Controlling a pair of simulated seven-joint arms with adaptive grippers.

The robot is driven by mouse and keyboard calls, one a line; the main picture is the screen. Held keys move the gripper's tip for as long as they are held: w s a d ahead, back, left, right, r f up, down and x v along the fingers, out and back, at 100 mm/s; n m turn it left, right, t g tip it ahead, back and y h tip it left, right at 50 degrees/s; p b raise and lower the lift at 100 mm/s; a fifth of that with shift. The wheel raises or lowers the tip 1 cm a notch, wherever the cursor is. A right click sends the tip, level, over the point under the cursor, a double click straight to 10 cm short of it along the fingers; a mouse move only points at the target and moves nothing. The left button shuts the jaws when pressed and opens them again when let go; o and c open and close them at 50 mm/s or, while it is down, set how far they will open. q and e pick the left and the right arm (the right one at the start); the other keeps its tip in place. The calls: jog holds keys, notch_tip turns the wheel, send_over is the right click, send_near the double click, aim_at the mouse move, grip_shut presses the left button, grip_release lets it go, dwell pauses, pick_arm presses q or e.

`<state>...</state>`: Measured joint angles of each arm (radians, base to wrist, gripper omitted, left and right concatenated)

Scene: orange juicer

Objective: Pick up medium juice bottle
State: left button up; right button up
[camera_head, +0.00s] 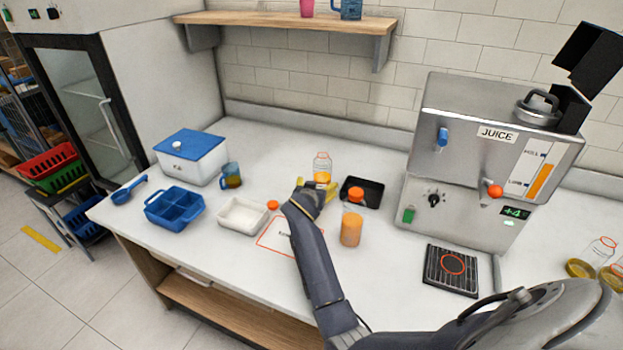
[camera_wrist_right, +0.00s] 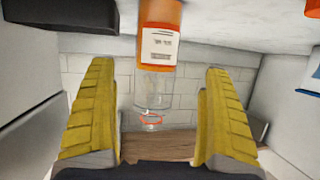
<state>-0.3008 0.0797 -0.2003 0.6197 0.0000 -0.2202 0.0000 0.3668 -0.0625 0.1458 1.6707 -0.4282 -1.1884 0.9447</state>
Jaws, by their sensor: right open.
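A clear bottle with orange juice in its lower part (camera_head: 322,168) stands upright on the counter, just beyond my right gripper (camera_head: 318,190). It has no solid cap, only an orange ring near its neck. In the right wrist view, which looks upside down, the same bottle (camera_wrist_right: 157,62) shows a white label and lies in line with the gap between the yellow fingers (camera_wrist_right: 160,115). The fingers are open, with space on both sides of the bottle. A fuller juice bottle with an orange cap (camera_head: 351,228) stands nearer, right of my right arm. My left gripper is not in view.
A black tray (camera_head: 374,189) lies right of the gripper. A white tray (camera_head: 232,226), a blue divided tray (camera_head: 158,216), a blue mug (camera_head: 231,174) and a blue-lidded box (camera_head: 190,170) stand left. The juice machine (camera_head: 466,192) stands right. A shelf (camera_head: 270,19) hangs above.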

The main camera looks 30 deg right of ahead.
aim_at(322, 180)
jog(key=shift+w+d+f, duration=0.3)
jog(key=shift+w+d, duration=0.2)
jog(key=shift+d, duration=0.25)
jog(key=shift+x, duration=2.85)
jog(key=shift+s, duration=0.1)
jog(key=shift+c, duration=0.4)
jog(key=c, duration=1.6)
jog(key=shift+o, duration=0.2)
